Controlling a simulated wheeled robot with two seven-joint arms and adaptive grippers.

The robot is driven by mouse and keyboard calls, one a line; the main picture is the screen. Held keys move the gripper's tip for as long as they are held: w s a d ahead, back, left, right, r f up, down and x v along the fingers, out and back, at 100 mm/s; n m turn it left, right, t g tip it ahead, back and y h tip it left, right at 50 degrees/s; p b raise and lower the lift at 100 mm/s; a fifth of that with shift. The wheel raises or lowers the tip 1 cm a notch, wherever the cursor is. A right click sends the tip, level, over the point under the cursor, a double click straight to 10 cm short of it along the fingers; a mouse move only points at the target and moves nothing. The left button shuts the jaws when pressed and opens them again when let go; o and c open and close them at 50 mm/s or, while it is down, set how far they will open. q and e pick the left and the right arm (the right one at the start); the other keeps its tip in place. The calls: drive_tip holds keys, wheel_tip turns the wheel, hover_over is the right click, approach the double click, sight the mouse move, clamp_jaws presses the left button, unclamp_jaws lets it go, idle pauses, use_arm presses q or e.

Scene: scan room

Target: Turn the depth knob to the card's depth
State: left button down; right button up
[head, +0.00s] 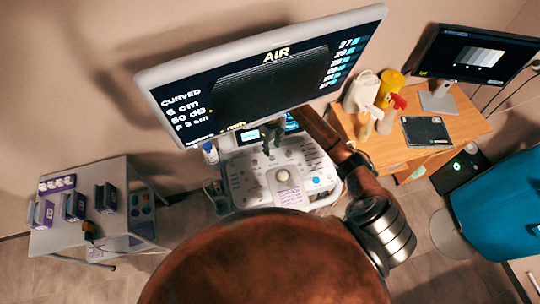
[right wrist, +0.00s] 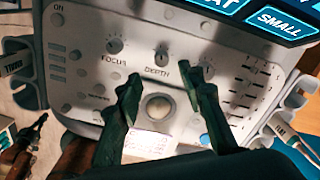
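The depth knob (right wrist: 161,57) is a small pale dial above the word DEPTH, at the middle of the console panel in the right wrist view. My right gripper (right wrist: 160,80) is open, its dark fingers spread below and to either side of the knob, with no visible contact. In the head view my right gripper (head: 270,135) is over the console's back, under the screen. A white card with fine print (right wrist: 148,144) lies below the trackball; its text is unreadable. The screen (head: 262,75) reads AIR, CURVED, 6 cm. A dark, forked shape at the right wrist view's left edge looks like my left gripper (right wrist: 36,128).
Two similar dials, FOCUS (right wrist: 114,45) and one partly behind a finger (right wrist: 207,57), flank the knob. The trackball (right wrist: 158,106) is below. The big screen overhangs the console (head: 240,182). A cart (head: 75,238) is left; a wooden desk (head: 385,150) is right.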

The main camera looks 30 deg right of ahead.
sight(272, 156)
drive_tip(key=shift+d+f+p, duration=0.1)
drive_tip(key=shift+f+p, duration=0.55)
drive_tip(key=shift+f, duration=3.2)
drive_tip(key=shift+c, duration=0.2)
clamp_jaws()
